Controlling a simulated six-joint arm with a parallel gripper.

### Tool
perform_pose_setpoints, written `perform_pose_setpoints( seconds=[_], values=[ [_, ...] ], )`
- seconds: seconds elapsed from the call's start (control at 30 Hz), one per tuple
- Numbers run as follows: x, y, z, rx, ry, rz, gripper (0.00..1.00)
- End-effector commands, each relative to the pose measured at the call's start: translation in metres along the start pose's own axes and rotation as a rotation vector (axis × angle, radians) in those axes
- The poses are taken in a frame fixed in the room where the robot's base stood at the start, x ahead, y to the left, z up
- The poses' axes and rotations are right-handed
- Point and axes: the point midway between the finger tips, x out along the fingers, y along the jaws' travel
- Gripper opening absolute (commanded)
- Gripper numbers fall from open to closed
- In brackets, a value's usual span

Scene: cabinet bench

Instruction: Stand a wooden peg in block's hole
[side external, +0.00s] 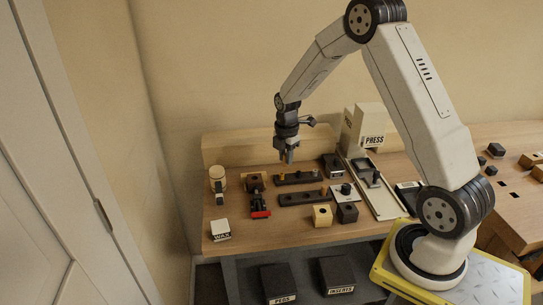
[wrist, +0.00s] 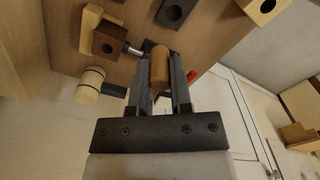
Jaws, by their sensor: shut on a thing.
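My gripper (side external: 289,160) hangs above the back part of the bench, over the dark racks. In the wrist view my gripper (wrist: 160,82) is shut on a wooden peg (wrist: 160,66), held between the fingertips. A brown block with a round hole (wrist: 109,42) shows at upper left of the wrist view, apart from the peg; it looks like the brown block (side external: 253,182) at the bench's left. A yellow block (side external: 322,215) and a dark block (side external: 347,212), both with holes, stand near the front. Which block the task means cannot be told.
Two dark racks (side external: 298,178) (side external: 303,198) with small pegs lie mid-bench. A press (side external: 366,127) stands at right.

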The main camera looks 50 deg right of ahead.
Motion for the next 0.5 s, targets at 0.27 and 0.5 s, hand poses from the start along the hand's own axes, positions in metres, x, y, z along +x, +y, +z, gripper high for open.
perform_pose_setpoints(
  seconds=[0.27, 0.5],
  values=[
    [0.006, 0.052, -0.017, -0.001, 0.000, 0.000, 0.00],
    [0.010, 0.084, -0.033, -0.002, 0.000, 0.000, 0.00]
  ],
)
